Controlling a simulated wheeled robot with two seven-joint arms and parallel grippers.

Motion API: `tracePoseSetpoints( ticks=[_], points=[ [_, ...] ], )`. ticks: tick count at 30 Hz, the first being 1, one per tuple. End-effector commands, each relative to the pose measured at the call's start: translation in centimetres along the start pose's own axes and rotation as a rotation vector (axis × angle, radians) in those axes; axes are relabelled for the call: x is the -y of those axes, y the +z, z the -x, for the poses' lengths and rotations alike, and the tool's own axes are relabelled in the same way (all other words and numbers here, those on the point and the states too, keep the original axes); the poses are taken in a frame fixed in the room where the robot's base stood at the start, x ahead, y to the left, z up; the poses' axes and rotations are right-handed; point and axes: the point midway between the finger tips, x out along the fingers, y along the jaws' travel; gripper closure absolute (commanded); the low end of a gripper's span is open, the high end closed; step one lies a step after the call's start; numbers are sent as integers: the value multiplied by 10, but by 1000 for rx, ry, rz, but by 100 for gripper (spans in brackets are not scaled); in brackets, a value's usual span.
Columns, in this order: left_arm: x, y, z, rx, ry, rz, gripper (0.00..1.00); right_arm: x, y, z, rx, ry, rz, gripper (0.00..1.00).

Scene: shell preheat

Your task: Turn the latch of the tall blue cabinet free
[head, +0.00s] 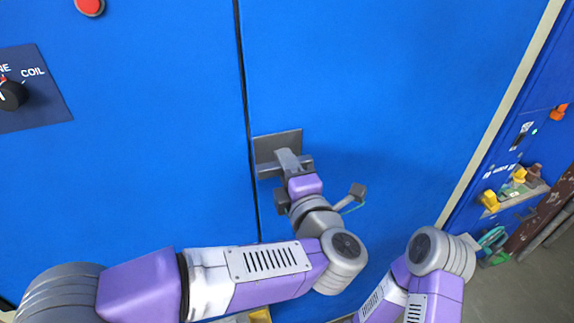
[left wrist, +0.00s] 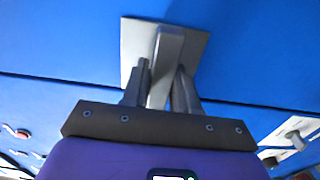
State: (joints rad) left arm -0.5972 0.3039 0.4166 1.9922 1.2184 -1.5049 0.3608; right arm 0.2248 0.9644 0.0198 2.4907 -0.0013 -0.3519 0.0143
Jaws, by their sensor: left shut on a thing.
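The tall blue cabinet (head: 400,70) fills most of the head view, with a dark vertical seam between its doors. The latch has a grey square plate (head: 270,146) beside the seam and a grey lever (head: 287,158) on it. In the left wrist view the lever (left wrist: 166,60) stands against the plate (left wrist: 134,50). My left gripper (head: 285,168) is shut on the lever, with one finger on each side (left wrist: 161,82). The lever's lower end is hidden by the gripper.
A dark panel with a black knob (head: 12,95) and a red button (head: 90,6) are on the left door. At the right are a pale vertical edge strip (head: 500,107), yellow parts (head: 490,201) and open grey floor (head: 535,275).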

Motion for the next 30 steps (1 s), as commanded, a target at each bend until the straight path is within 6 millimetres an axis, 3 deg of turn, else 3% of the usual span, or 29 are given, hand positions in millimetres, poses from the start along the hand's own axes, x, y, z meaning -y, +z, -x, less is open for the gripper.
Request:
tracePoseSetpoints(
  ticks=[4, 5, 9, 20, 30],
  points=[
    [0, 0, 0, 2, 1, -3, 100, 0, 0, 0, 0, 0, 0, 100],
    [0, 0, 0, 2, 1, -3, 70, 0, 0, 0, 0, 0, 0, 100],
    [0, 0, 0, 1, 1, -2, 51, 0, 0, 0, 0, 0, 0, 100],
    [0, 1, 8, 3, 2, 0, 51, 0, 0, -1, 0, 0, 0, 100],
    [0, 1, 62, 5, 2, 0, 51, -2, 0, -6, 0, 0, 0, 100]
  ],
)
